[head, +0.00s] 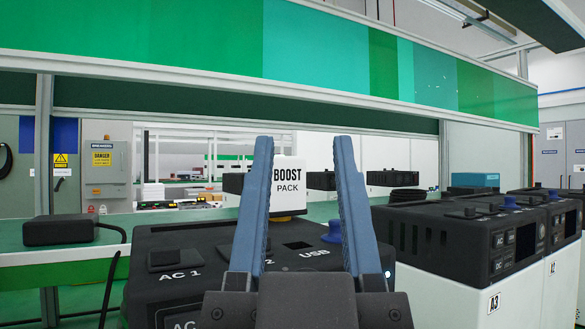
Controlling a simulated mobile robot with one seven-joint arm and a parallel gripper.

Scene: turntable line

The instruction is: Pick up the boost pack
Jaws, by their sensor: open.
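The boost pack (289,187) is a white block with black "BOOST PACK" lettering and a yellowish base. It stands upright on or just behind the black top of a unit (205,238) marked "AC 1" and "USB"; its exact footing is hard to tell. My gripper (306,145) is open, its two blue fingers pointing forward and up. In the picture the pack shows between the fingers, nearer the left one, which covers part of its left side. The fingers look nearer to the camera than the pack, and I see no contact.
A blue knob (333,232) stands on the unit's top beside the right finger. A black box (67,230) with a cable lies on the green bench at left. A green overhead panel (200,40) spans above.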

